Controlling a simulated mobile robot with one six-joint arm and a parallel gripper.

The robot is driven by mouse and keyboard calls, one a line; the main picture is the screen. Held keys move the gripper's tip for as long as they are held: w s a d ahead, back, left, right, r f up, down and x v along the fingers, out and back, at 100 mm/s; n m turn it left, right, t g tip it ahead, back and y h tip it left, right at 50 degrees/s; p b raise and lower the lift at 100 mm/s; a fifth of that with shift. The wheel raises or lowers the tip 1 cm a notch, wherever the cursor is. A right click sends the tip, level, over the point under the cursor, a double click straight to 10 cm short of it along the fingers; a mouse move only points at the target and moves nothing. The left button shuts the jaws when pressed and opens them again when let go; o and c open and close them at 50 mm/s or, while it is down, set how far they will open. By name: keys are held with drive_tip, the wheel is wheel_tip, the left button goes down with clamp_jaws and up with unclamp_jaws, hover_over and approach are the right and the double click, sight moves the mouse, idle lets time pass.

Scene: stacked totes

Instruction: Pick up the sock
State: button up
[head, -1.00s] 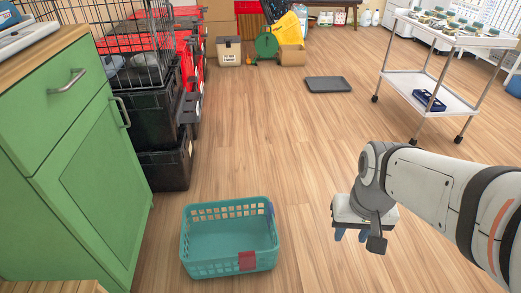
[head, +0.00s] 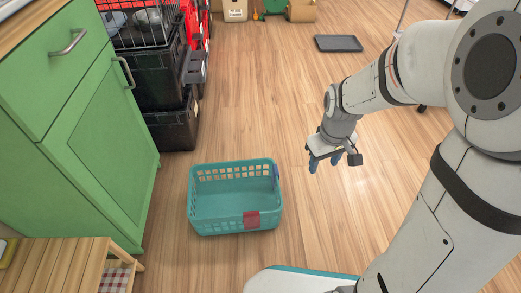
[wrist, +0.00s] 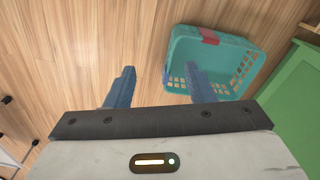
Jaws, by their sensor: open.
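I cannot make out a clear sock in either view. A teal laundry basket (head: 213,217) stands on the floor, and its visible inside looks empty. A red patch (head: 251,219) is on its front rim and a small purple-blue patch (head: 276,173) is at its right side; I cannot tell whether either is cloth or a tag. My gripper (head: 325,162) is open and empty, above the floor to the right of the basket. In the wrist view its blue fingers (wrist: 159,72) are apart, and the basket (wrist: 183,48) with its red patch (wrist: 209,36) lies beyond the right finger.
A green cabinet (head: 95,165) stands on the left, with stacked black totes (head: 172,130) behind it. A slatted wooden stool (head: 55,265) is at the lower left, with checked cloth beneath its top. A dark grey tray (head: 338,43) lies on the floor farther back. The middle floor is clear.

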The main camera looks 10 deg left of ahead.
drive_tip(key=w+a+f+n+p, duration=0.2)
drive_tip(key=w+a+f+n, duration=0.35)
drive_tip(key=a+f, duration=0.25)
drive_tip(key=n+p, duration=0.2)
drive_tip(key=n, duration=0.5)
approach(251, 212)
drive_tip(key=w+d+r, duration=0.3)
drive_tip(key=w, duration=0.1)
drive_tip(key=s+a+f, duration=0.1)
drive_tip(key=f, duration=0.1)
drive_tip(key=s+a+f+n, duration=0.1)
drive_tip(key=f, duration=0.2)
drive_tip(key=s+a+f+n, duration=0.1)
drive_tip(key=f, duration=0.2)
drive_tip(key=shift+s+f+n+g+p, duration=0.2)
drive_tip(key=shift+n+g+p, duration=0.1)
drive_tip(key=shift+p, duration=0.1)
wheel_tip(251, 212, down, 3)
drive_tip(key=shift+r+b, duration=0.1)
drive_tip(key=shift+b, duration=0.45)
wheel_tip(251, 212, down, 5)
drive_tip(key=b, duration=0.2)
drive_tip(key=shift+s+b, duration=0.2)
drive_tip(key=shift+b, duration=0.15)
drive_tip(key=c, duration=1)
